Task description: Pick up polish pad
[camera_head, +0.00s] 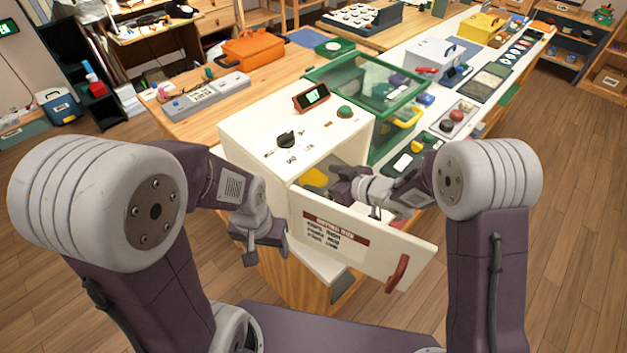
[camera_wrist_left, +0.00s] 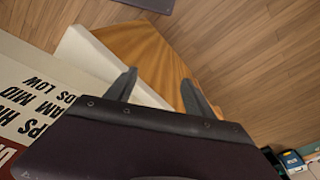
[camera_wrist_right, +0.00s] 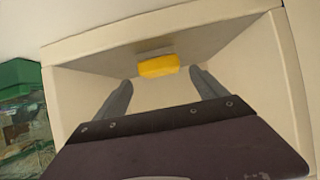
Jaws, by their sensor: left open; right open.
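The polish pad appears to be the yellow block (camera_wrist_right: 158,66) inside the white box, near the back of its cavity in the right wrist view. Yellow also shows inside the opening in the head view (camera_head: 315,177). My right gripper (camera_wrist_right: 160,88) is open and empty at the mouth of the cavity, pointing at the yellow block with a gap between them. It also shows in the head view (camera_head: 338,185). My left gripper (camera_head: 262,252) is open and empty, in front of the box beside the open door. In the left wrist view its fingers (camera_wrist_left: 158,84) have nothing between them.
The white box (camera_head: 255,125) has a knob, a green button and a small display on top. Its lettered door (camera_head: 350,250) with a red handle is open toward me. A green-framed clear case (camera_head: 365,80) stands close by at the right.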

